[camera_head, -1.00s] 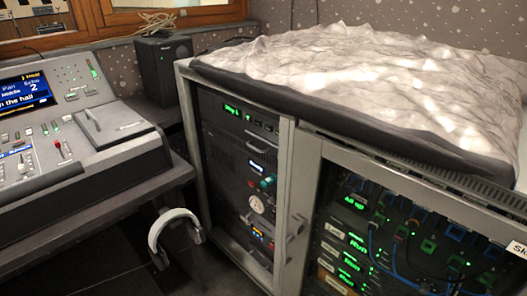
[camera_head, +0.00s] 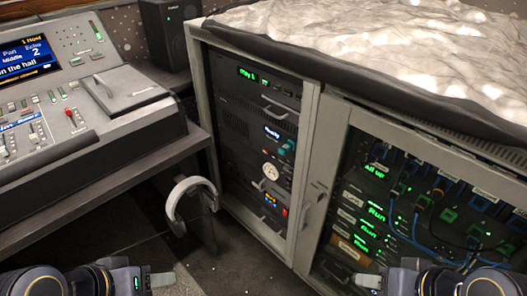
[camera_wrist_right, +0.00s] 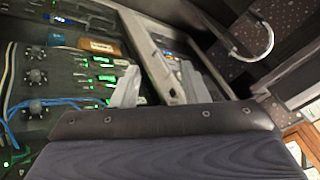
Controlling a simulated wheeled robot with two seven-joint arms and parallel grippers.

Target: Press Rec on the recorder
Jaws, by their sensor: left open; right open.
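A narrow rack (camera_head: 232,150) of stacked units stands at the centre of the head view. One unit has a small lit display (camera_head: 272,132) that seems to read "Ready", with a green knob beside it. A lower unit has an orange display (camera_head: 270,197) and a red button (camera_head: 285,212). I cannot tell which unit is the recorder, and no Rec label is legible. My left gripper (camera_head: 160,277) is at the bottom edge, open and apart from the rack. My right gripper (camera_head: 366,281) is open and empty below the right-hand rack; its fingers also show in the right wrist view (camera_wrist_right: 160,88).
A mixing desk (camera_head: 60,110) fills the left. White headphones (camera_head: 172,205) hang beside the rack. A grey frame and door handle (camera_head: 304,205) separate it from a rack of cabled units (camera_head: 400,190). A crumpled cover (camera_head: 370,40) lies on top. The floor (camera_head: 215,255) before the rack looks clear.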

